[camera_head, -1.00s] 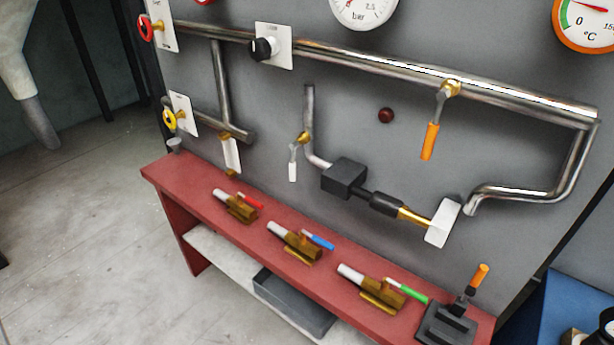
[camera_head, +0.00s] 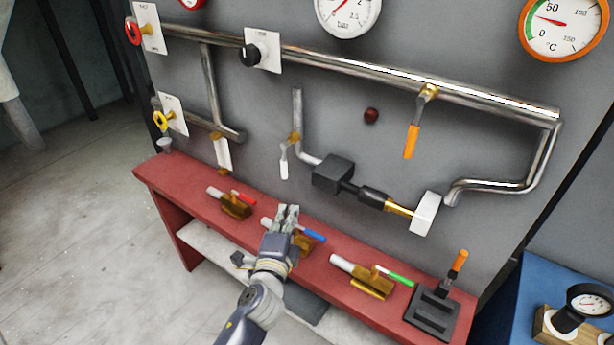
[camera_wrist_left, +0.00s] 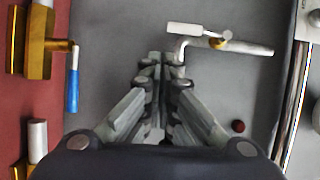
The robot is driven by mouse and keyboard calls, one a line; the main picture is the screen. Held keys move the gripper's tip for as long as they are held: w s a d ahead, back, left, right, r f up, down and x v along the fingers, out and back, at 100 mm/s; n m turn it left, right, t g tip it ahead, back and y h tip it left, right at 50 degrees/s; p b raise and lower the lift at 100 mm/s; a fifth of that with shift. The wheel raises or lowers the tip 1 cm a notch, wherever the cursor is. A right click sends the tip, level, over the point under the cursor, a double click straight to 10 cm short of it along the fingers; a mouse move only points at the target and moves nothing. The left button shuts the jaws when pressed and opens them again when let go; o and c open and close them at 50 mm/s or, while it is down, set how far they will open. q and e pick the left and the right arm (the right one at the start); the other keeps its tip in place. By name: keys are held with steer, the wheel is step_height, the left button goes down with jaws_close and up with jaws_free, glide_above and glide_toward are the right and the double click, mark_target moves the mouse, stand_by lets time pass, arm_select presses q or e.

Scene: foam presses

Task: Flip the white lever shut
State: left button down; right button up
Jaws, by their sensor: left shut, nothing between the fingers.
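The white lever (camera_head: 284,164) hangs down from a brass valve (camera_head: 294,138) on a short upright pipe on the grey panel. It also shows at the top of the left wrist view (camera_wrist_left: 197,29), lying roughly along the pipe. My left gripper (camera_head: 287,210) is shut and empty, pointing up at the panel. In the head view it is below the lever, over the red bench. In the left wrist view its fingertips (camera_wrist_left: 163,60) appear just below the lever in the picture, apart from it. My right gripper is not in view.
The red bench (camera_head: 165,180) carries several brass valves with coloured handles; my left gripper partly covers the blue-handled one (camera_head: 313,236). A black block (camera_head: 333,173) sits right of the lever on the pipe. An orange lever (camera_head: 411,140) hangs further right.

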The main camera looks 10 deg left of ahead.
mark_target(284, 163)
arm_select(q)
step_height(284, 163, up, 3)
steer(key=shift+d+t, duration=0.1)
steer(key=shift+t, duration=0.2)
steer(key=shift+w, duration=0.1)
steer(key=w+p, duration=0.1)
steer(key=w, duration=0.9)
steer(key=shift+a, duration=0.45)
steer(key=shift+f+m, duration=0.15)
steer(key=shift+m, duration=0.15)
